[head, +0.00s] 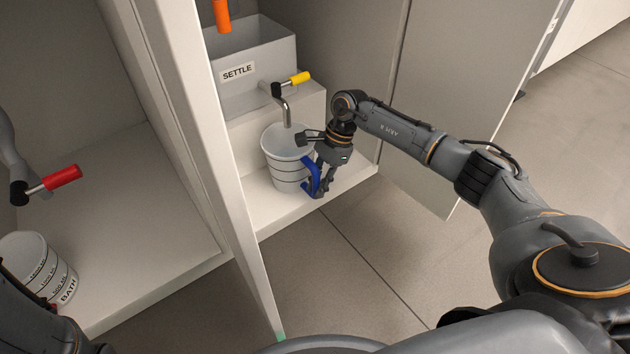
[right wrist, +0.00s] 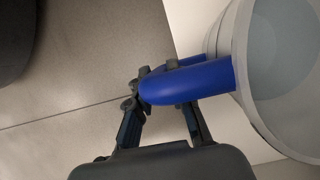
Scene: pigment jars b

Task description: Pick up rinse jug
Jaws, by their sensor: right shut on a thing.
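A pale grey jug with dark rings and a blue handle (head: 285,165) stands upright on the white cabinet floor, under a curved metal spout. I take it for the rinse jug, though no label on it shows. My right gripper (head: 318,188) is at the jug's right side, shut on the blue handle. In the right wrist view the blue handle (right wrist: 190,82) lies between the fingers, with the jug's rim and wall at the right. Part of my left arm shows at the lower left; its gripper is out of view.
A grey bin labelled SETTLE (head: 255,75) stands behind the jug. A tap with a yellow lever (head: 297,79) is above it. An open cabinet door (head: 455,100) is at the right, a partition (head: 205,130) at the left. A BATH jug (head: 35,265) stands beyond the partition.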

